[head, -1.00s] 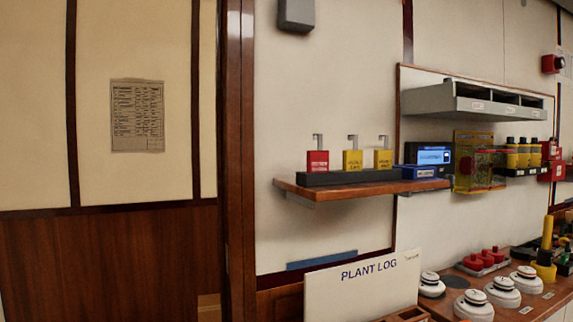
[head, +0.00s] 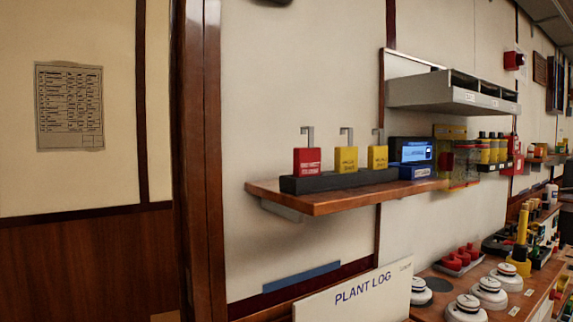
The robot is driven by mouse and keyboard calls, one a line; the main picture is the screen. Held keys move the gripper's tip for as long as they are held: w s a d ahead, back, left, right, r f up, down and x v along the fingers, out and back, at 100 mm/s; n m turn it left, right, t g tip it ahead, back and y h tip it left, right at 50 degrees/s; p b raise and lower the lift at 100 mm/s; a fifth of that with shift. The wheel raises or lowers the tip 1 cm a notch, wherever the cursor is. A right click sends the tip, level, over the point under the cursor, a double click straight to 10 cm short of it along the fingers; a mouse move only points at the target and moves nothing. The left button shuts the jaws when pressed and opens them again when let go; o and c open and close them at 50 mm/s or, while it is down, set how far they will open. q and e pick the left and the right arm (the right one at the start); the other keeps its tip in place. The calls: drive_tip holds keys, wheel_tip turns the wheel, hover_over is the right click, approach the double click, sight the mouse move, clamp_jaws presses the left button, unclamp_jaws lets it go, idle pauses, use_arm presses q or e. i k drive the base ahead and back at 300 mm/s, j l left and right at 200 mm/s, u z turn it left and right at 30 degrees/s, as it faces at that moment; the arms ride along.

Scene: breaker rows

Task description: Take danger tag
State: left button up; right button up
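A red tag with a metal hook (head: 307,161) stands upright in a dark holder (head: 340,180) on a wooden wall shelf (head: 330,203). Its white print is too small to read, so I cannot tell whether it is the danger tag. Two yellow tags with hooks stand to its right in the same holder, a nearer one (head: 346,159) and a farther one (head: 378,157). Neither of my grippers shows in the head view.
A brown door post (head: 200,160) rises left of the shelf. A PLANT LOG board (head: 355,295) stands below it. A grey pigeonhole unit (head: 440,92) juts out at upper right. White round devices (head: 466,308) and red knobs (head: 462,257) crowd the counter at lower right.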

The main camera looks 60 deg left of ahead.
sight(307, 161)
drive_tip(key=j+u, duration=0.1)
drive_tip(key=j, duration=0.7)
drive_tip(key=j+u, duration=0.5)
drive_tip(key=u, duration=0.2)
drive_tip(key=i+j+u, duration=0.15)
drive_tip(key=u, duration=0.15)
